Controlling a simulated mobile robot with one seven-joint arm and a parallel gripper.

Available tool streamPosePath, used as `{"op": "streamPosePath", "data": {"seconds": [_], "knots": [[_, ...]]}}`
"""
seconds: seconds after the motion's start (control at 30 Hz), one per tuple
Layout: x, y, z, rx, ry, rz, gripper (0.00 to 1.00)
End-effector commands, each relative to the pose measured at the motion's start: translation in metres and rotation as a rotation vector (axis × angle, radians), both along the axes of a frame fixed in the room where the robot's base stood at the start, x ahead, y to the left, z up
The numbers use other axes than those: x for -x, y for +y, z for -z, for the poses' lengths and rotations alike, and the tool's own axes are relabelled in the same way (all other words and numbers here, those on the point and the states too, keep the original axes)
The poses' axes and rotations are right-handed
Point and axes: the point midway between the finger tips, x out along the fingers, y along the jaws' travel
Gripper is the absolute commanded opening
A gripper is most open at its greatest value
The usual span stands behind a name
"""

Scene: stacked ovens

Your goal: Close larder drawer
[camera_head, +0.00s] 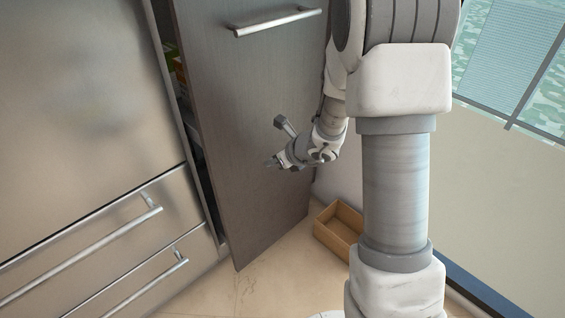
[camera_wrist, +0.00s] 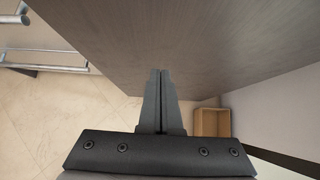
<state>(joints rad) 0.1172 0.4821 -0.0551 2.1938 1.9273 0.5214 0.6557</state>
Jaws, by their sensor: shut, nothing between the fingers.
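The larder drawer (camera_head: 245,105) is a tall dark grey-brown front with a silver bar handle (camera_head: 277,22) near its top. It stands pulled out from the cabinet row, with a dark gap and some stored items showing behind its left edge in the head view. My gripper (camera_head: 271,163) is in front of the lower middle of this front, to the right of the gap. In the wrist view the front (camera_wrist: 200,45) fills the top, and my gripper (camera_wrist: 161,72) has its two fingers together and empty. I cannot tell whether the fingertips touch the front.
Steel cabinets with drawers (camera_head: 95,225) stand at the left, their bar handles sticking out. An open wooden box (camera_head: 340,227) lies on the floor to the right of the larder front, by the wall. Tiled floor (camera_head: 265,285) is clear in front.

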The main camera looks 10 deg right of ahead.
Motion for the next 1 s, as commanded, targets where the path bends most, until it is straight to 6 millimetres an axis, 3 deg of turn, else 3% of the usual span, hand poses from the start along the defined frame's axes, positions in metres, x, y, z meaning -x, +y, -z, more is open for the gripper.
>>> {"op": "streamPosePath", "data": {"seconds": [0.23,0.77,1.0], "knots": [[-0.028,0.017,-0.003,0.0,-0.002,-0.002,0.0],[-0.037,0.022,-0.003,0.0,-0.001,-0.004,0.0],[-0.077,0.046,-0.006,-0.002,-0.003,-0.006,0.0]]}}
